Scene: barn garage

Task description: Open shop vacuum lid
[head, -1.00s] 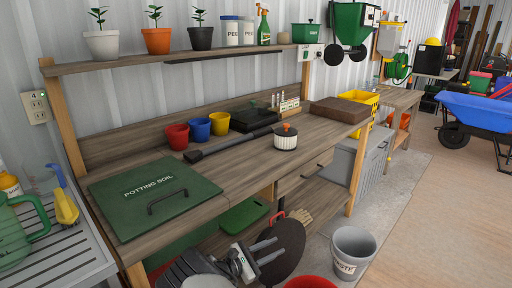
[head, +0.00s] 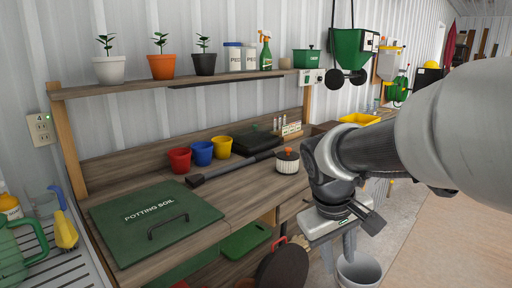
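A small white ribbed canister (head: 287,166) with a dark lid and orange knob stands on the wooden bench, its lid closed. I cannot tell for sure that this is the shop vacuum; nothing else in view is clearly one. A long dark wand-like bar (head: 230,170) lies on the bench to its left. My gripper (head: 339,250) points down in front of the bench, to the right of and nearer than the canister. Its fingers are apart with nothing seen between them. My arm hides part of the bench's right end.
A green POTTING SOIL lid (head: 155,221) lies on the bench's left. Red (head: 180,160), blue (head: 202,153) and yellow (head: 222,147) pots stand behind the wand. A grey waste bin (head: 358,271) stands on the floor below my gripper. Open floor (head: 440,250) lies to the right.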

